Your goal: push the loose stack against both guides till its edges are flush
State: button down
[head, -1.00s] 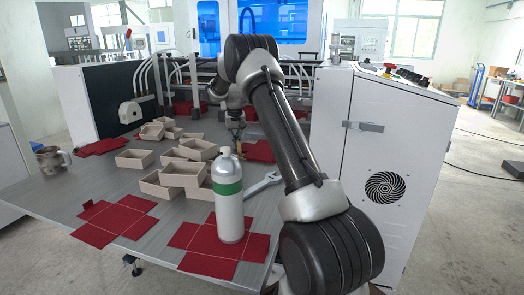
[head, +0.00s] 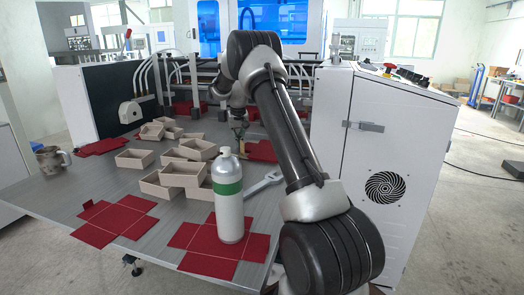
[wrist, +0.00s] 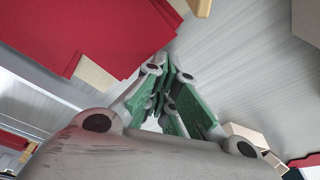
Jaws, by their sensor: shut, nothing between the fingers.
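The loose stack of red sheets (wrist: 85,30) fills the upper left of the wrist view, its layers slightly offset at the near edge. In the head view the red stack (head: 262,151) lies on the table behind the bottle, partly hidden by my arm. A tan guide piece (wrist: 203,7) shows at the top of the wrist view, and a tan strip (wrist: 95,74) shows along the stack's lower edge. My gripper (wrist: 168,68) is shut and empty, its green-padded fingers beside the stack's right corner; I cannot tell whether they touch. In the head view my gripper (head: 239,134) is left of the stack.
A green-banded bottle (head: 229,205) and a wrench (head: 264,181) are nearer on the table. Several beige boxes (head: 183,173) lie left of my gripper. Flat red blanks (head: 103,226) lie in front, and a metal mug (head: 50,159) stands at the left edge.

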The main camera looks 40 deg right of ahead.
notch_tip(320, 180, up, 9)
jog(key=shift+w+a+f, duration=0.2)
jog(key=shift+w+a, duration=0.15)
jog(key=shift+w, duration=0.1)
dwell(0.3)
jog(key=s+d+r, duration=0.1)
jog(key=s+r, duration=0.2)
jog(key=s, duration=1)
jog(key=shift+s+a+f+g+y, duration=0.15)
jog(key=shift+s+a+f+g, duration=0.15)
jog(key=shift+s+f, duration=1.15)
jog(key=shift+s+a+f+g+y, duration=0.1)
jog(key=shift+s+a+f+g, duration=0.35)
jog(key=shift+f, duration=1.75)
jog(key=shift+s+a+f+g+y, duration=0.15)
jog(key=shift+s+f+g, duration=0.1)
jog(key=shift+s+f, duration=1.25)
jog(key=shift+w+d+f, duration=0.1)
jog(key=shift+w+f, duration=0.2)
jog(key=shift+f, duration=0.15)
